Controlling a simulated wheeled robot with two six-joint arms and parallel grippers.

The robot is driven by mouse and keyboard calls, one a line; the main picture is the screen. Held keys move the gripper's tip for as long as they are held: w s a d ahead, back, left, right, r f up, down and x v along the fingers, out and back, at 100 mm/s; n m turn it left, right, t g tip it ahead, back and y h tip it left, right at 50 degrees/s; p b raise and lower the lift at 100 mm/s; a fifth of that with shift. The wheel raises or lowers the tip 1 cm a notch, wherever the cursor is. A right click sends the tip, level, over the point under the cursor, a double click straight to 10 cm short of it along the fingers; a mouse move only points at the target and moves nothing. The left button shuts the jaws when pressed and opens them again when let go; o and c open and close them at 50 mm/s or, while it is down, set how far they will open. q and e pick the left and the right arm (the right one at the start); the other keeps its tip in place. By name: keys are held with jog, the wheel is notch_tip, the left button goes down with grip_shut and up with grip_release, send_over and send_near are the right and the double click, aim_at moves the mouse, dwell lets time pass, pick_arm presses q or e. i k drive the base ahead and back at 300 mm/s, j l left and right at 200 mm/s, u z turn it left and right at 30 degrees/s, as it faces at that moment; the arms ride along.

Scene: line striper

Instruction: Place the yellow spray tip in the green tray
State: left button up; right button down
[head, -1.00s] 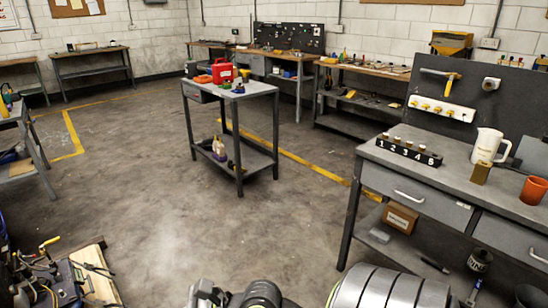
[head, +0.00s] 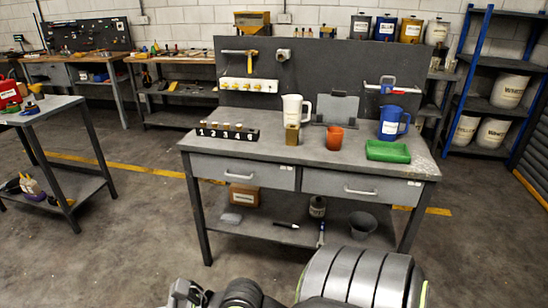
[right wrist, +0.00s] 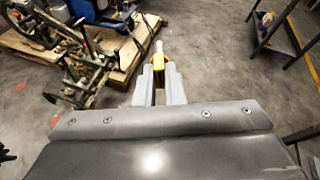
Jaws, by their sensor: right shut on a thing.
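The green tray (head: 388,151) lies on the right end of the grey workbench top (head: 250,147) in the head view. It looks empty. The yellow spray tip (right wrist: 158,56) shows in the right wrist view, with a pale cylindrical end pointing away from me. My right gripper (right wrist: 158,70) is shut on it, and the fingers hide part of it. The gripper is over the floor, away from the tray. In the head view only grey parts of my own arm show along the bottom edge. My left gripper is in no view.
A blue jug (head: 390,122) stands right behind the tray. An orange cup (head: 335,138), a white jug (head: 293,108) and a brass block (head: 292,135) stand further left, with a numbered black rack (head: 228,132).

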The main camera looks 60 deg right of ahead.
aim_at(387, 159)
jog(key=k+l+z, duration=0.1)
jog(key=l+z, duration=0.35)
jog(key=l, duration=0.75)
jog(key=l+z, duration=0.45)
jog(key=l, duration=0.75)
jog(key=i+l, duration=0.1)
jog(key=l, duration=1.05)
jog(key=i, duration=0.05)
